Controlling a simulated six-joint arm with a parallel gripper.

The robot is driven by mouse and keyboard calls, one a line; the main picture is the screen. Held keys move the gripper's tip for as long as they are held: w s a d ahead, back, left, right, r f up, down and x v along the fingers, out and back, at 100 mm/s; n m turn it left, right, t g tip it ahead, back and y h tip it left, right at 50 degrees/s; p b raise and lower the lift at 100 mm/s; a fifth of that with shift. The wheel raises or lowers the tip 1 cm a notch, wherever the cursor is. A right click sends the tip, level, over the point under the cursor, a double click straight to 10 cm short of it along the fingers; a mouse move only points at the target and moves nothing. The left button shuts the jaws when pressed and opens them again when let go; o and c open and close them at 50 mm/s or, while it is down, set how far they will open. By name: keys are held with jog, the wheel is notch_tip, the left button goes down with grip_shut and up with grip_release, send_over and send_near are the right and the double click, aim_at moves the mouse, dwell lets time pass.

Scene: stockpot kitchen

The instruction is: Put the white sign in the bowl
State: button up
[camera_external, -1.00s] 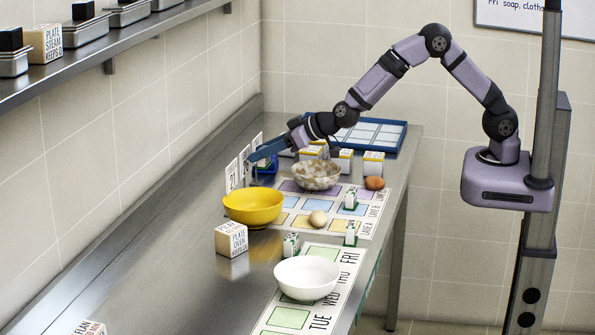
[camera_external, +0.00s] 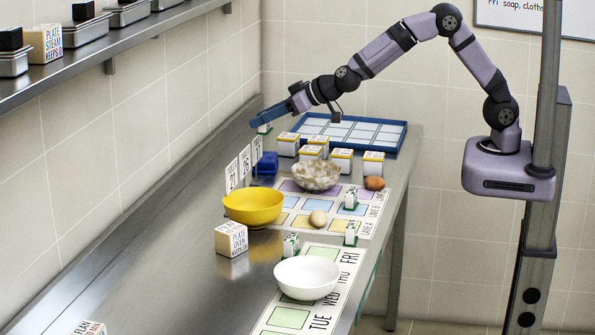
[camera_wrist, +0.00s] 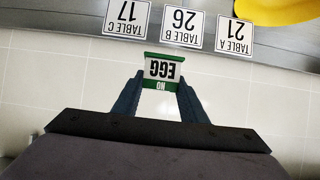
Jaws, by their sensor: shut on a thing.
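My gripper (camera_external: 260,122) is shut on a small white sign with green edges (camera_external: 264,129), held above the back left of the counter. In the wrist view the sign (camera_wrist: 162,70) reads "NO EGG", upside down, between the blue fingertips (camera_wrist: 160,80). Three bowls stand on the counter: a yellow bowl (camera_external: 253,208), a white bowl (camera_external: 307,279) and a speckled bowl (camera_external: 316,177). All are nearer the camera than my gripper. Part of the yellow bowl (camera_wrist: 275,10) shows at the wrist view's top right corner.
White table signs (camera_external: 245,166) stand along the left wall by a blue block (camera_external: 266,163). Several yellow-and-white boxes (camera_external: 341,160) and a blue tray (camera_external: 398,137) are at the back. A lettered block (camera_external: 231,239) stands near the yellow bowl.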

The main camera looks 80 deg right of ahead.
jog(key=d, duration=0.6)
jog(key=n+g+y+b, duration=0.1)
jog(key=n+y+b, duration=0.2)
jog(key=n+y, duration=0.2)
send_over(316, 171)
jog(key=s+a, duration=0.1)
jog(key=a, duration=0.4)
notch_tip(316, 171, down, 7)
jog(key=shift+s+a+f, duration=0.1)
jog(key=shift+f, duration=2.45)
jog(key=shift+s+a+f, duration=0.1)
jog(key=shift+f, duration=2.4)
jog(key=shift+f+b, duration=0.2)
jog(key=shift+b, duration=0.1)
jog(key=o, duration=0.7)
jog(key=shift+o, duration=0.2)
